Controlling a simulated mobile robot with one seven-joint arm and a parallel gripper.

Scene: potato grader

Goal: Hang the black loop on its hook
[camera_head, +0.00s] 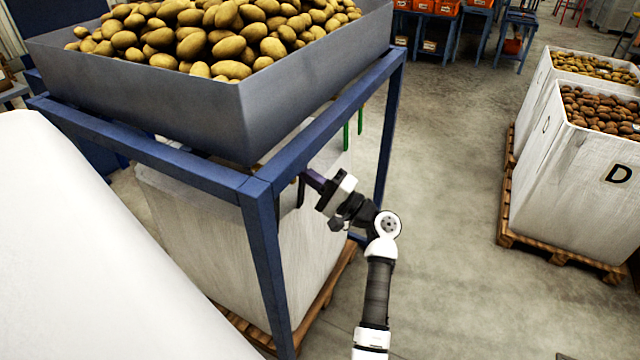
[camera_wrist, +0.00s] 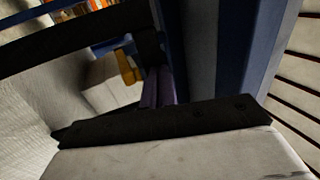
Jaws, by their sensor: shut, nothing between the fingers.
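My gripper (camera_head: 308,178) reaches under the blue frame (camera_head: 170,150) near its front corner post. Its purple-grey fingers also show in the wrist view (camera_wrist: 158,88); they are shut with nothing held. A black strap (camera_wrist: 70,40), which looks like the black loop, crosses the upper left of the wrist view, and a dark piece stands just beyond the fingertips. A short black strap (camera_head: 301,192) shows beside the fingers in the head view, above the white bag (camera_head: 240,240). I cannot tell whether the fingers touch or pass through the loop. No hook for it can be made out.
A grey hopper full of potatoes (camera_head: 215,110) sits on the frame above my gripper. Green straps (camera_head: 346,135) hang at the bag's far side. A white bag marked D (camera_head: 560,180) stands on a pallet at right. The floor between is clear.

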